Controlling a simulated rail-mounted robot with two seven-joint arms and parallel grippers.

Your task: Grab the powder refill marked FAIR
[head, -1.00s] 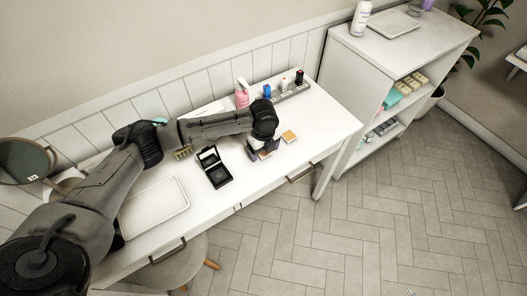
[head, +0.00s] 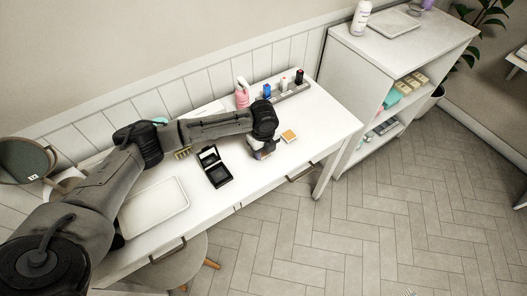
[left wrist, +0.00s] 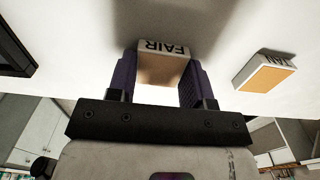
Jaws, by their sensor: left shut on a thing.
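The FAIR powder refill (left wrist: 163,62) is a small block with a tan top face and a white side bearing dark letters. In the left wrist view it sits between the two purple fingers of my left gripper (left wrist: 160,80), which is shut on it. In the head view the left gripper (head: 263,152) is over the white table, and its arm and fingers hide most of the refill. I cannot tell whether the refill touches the table. My right gripper is not in view.
Another refill (head: 289,136) with an orange top lies just right of the gripper. An open black compact (head: 218,176) lies to its left. A pink bottle (head: 242,94) and a grey rack (head: 292,93) stand behind. A pale tray (head: 152,210) lies at the left.

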